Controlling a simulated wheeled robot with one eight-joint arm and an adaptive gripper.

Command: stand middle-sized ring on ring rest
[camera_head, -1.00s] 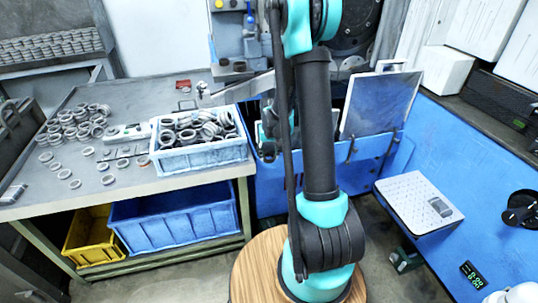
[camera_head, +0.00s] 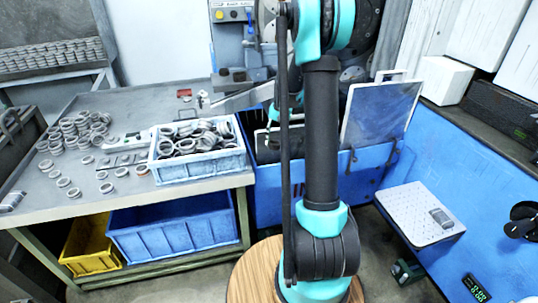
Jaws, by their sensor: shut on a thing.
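Only a small teal and dark part of my gripper (camera_head: 271,122) shows, just left of my arm link and in front of the grinding machine. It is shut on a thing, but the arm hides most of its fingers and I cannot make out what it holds. Many grey metal rings (camera_head: 200,140) lie heaped in the light blue crate (camera_head: 205,170) on the bench. More rings stand in stacks and lie loose at the bench's left (camera_head: 75,135). I cannot pick out the ring rest or tell which ring is middle-sized.
The grey bench (camera_head: 120,190) stands left. Below it are a blue bin (camera_head: 175,228) and a yellow bin (camera_head: 92,245). The grinding machine (camera_head: 235,45) is behind my arm, with an upright panel (camera_head: 380,112) and blue wall to its right. A white perforated shelf (camera_head: 415,215) juts out at right.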

